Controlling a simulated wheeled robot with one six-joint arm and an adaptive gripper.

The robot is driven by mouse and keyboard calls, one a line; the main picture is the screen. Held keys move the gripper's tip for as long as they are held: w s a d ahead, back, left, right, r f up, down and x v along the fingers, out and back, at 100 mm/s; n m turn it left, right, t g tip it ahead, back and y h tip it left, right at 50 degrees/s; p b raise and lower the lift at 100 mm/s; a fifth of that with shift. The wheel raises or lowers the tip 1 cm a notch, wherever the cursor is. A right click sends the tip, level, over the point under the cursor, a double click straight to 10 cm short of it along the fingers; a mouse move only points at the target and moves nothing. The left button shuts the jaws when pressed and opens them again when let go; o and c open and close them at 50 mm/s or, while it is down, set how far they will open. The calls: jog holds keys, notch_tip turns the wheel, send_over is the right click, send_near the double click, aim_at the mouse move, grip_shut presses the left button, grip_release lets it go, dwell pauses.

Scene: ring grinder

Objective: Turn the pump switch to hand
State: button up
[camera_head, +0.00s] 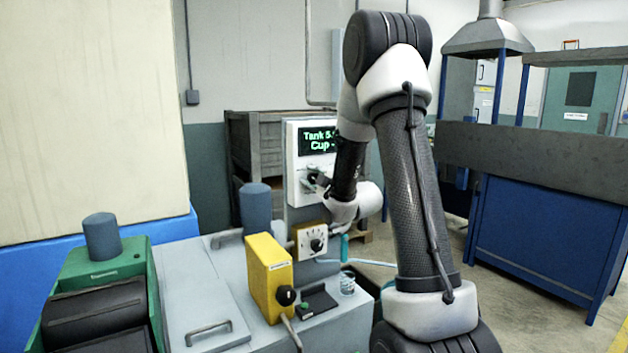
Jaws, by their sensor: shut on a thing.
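A white control panel (296,150) with a lit display reading "Tank 5." and "Cup" stands behind the grey machine. My arm comes down from the upper middle and hides the panel's right side.
Below the panel is a yellow-edged box with a white dial face and black knob (316,245). A yellow box (268,278) with a black knob stands in front. A small glass jar (347,284) is near the machine's right edge. A blue bench (540,235) stands right.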

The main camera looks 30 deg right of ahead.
dwell(0.4)
jog(key=o, duration=1)
jog(key=shift+o, duration=0.2)
jog(key=shift+s, duration=0.15)
jog(key=s, duration=0.7)
jog(key=shift+s+d, duration=0.1)
